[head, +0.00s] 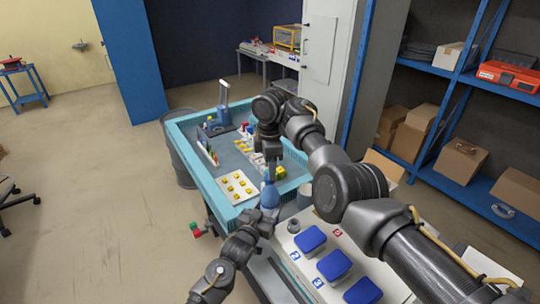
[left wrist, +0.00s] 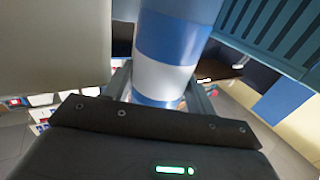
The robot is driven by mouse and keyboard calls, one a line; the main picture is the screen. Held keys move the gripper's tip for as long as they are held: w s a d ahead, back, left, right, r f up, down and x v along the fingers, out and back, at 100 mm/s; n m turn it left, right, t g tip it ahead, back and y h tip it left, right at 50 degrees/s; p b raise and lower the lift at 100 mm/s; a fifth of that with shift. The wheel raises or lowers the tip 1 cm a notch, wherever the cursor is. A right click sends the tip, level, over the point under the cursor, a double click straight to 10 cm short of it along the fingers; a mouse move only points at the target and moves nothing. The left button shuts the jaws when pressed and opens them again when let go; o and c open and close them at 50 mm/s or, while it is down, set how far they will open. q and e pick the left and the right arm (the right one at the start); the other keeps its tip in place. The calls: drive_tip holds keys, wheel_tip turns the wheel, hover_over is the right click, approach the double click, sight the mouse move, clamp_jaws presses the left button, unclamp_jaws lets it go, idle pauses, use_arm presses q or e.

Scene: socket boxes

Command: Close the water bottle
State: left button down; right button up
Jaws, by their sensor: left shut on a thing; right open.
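The water bottle (head: 269,192) is blue and stands roughly upright in the middle of the head view. In the left wrist view the bottle (left wrist: 172,60) shows blue and white bands between the fingers. My left gripper (head: 264,214) is shut on the bottle's lower part. My right gripper (head: 270,170) is open, pointing down just above the bottle's top. The bottle's mouth is hidden or too small to make out, and I cannot tell whether a cap is on it or between the right fingers.
A teal-rimmed workbench (head: 205,155) with a yellow-block board (head: 238,187) lies behind the bottle. At right, a white surface (head: 290,250) holds blue-lidded boxes (head: 311,238) and a small grey round piece (head: 293,225). Blue shelving (head: 440,70) stands farther right. Open floor is at left.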

drive_tip(key=shift+f, duration=1.5)
drive_tip(key=c, duration=1)
drive_tip(key=m, duration=0.3)
clamp_jaws()
drive_tip(key=o, duration=1.1)
unclamp_jaws()
drive_tip(key=shift+c, duration=0.2)
